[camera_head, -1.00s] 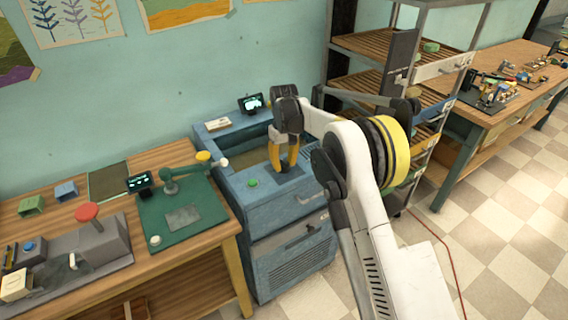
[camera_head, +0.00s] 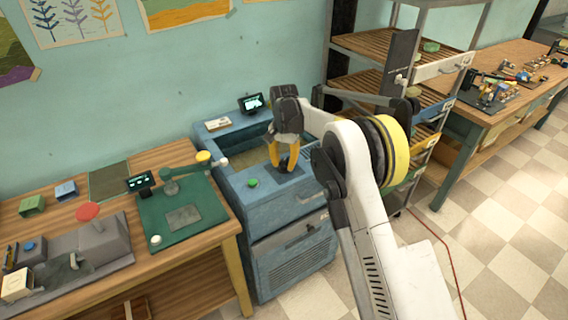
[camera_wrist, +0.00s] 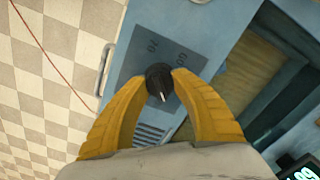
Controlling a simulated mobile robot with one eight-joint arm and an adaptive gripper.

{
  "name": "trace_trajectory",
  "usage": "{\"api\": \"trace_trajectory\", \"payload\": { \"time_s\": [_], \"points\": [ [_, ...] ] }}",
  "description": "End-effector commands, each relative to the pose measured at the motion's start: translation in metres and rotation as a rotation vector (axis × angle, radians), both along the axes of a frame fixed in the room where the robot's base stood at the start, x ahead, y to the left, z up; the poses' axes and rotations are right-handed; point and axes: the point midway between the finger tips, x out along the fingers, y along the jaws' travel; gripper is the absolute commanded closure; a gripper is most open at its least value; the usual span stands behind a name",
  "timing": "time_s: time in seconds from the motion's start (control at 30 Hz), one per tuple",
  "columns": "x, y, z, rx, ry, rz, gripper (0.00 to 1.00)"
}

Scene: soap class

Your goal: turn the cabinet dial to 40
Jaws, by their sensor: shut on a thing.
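The cabinet dial (camera_wrist: 158,78) is a small black knob with a white pointer mark, set on a dark grey plate (camera_wrist: 150,50) on top of the blue cabinet (camera_head: 293,212). In the wrist view the pointer slants toward the lower part of the picture. In the head view my gripper (camera_head: 288,165) points down at the cabinet top and mostly hides the dial.
A green button (camera_head: 252,183) sits left of the dial. A small screen (camera_head: 251,103) stands at the cabinet's back, beside an open basin. A wooden table with a green board (camera_head: 184,215) is at left, and a shelf rack (camera_head: 365,78) at right.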

Motion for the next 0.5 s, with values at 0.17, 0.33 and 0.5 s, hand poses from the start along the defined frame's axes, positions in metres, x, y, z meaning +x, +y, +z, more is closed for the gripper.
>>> {"api": "trace_trajectory", "payload": {
  "time_s": [0.17,0.33,0.5],
  "points": [
    [-0.0003,0.0000,-0.0005,-0.001,0.001,-0.106,0.99],
    [-0.0004,-0.0001,-0.0005,-0.001,0.001,-0.175,0.99],
    [-0.0004,-0.0001,-0.0006,0.000,0.001,-0.210,0.99]
  ]
}}
